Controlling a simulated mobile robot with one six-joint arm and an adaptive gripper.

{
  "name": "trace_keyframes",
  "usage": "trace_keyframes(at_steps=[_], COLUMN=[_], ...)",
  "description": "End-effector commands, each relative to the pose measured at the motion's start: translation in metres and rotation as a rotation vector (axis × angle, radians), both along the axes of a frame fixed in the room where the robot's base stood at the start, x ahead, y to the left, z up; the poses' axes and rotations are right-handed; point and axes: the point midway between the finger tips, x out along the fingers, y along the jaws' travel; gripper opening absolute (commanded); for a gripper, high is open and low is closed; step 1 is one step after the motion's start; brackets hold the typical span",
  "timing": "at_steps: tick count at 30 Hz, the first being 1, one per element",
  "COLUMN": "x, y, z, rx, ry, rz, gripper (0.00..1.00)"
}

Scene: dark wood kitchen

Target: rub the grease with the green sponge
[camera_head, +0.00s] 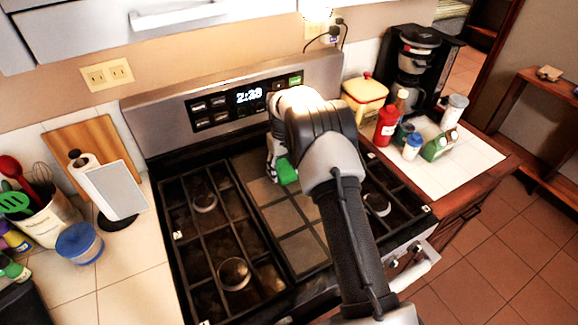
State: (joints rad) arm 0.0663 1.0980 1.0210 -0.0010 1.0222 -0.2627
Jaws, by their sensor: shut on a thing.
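The green sponge (287,171) is at the middle of the stove, partly hidden by my arm. My gripper (276,170) is shut on the sponge, low over the back part of the stove's center panel. I cannot tell whether the sponge touches the surface. The stove (295,222) has dark grates and burners on the left and right and a flat tiled-looking center section. Brownish smudges show on the dark burner area at the left, but I cannot tell clearly which marks are grease. My arm hides part of the stove's right side.
A coffee maker (414,68), a yellow-lidded container (364,97) and several bottles stand on the right counter. On the left counter are a utensil holder (48,222), a blue-lidded tub (79,243) and a paper towel holder (115,192). The stove's back panel (225,105) rises behind.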

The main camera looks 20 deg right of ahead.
Motion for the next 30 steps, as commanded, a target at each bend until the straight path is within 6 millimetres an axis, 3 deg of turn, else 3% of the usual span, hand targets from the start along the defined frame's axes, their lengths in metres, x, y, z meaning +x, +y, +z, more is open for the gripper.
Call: trace_keyframes(at_steps=[21,30], x=[-0.009,0.014], y=[0.043,0.047], z=[-0.003,-0.002], rx=[0.001,0.001], ry=[0.003,-0.001], rz=[0.0,0.0], gripper=[0.32,0.32])
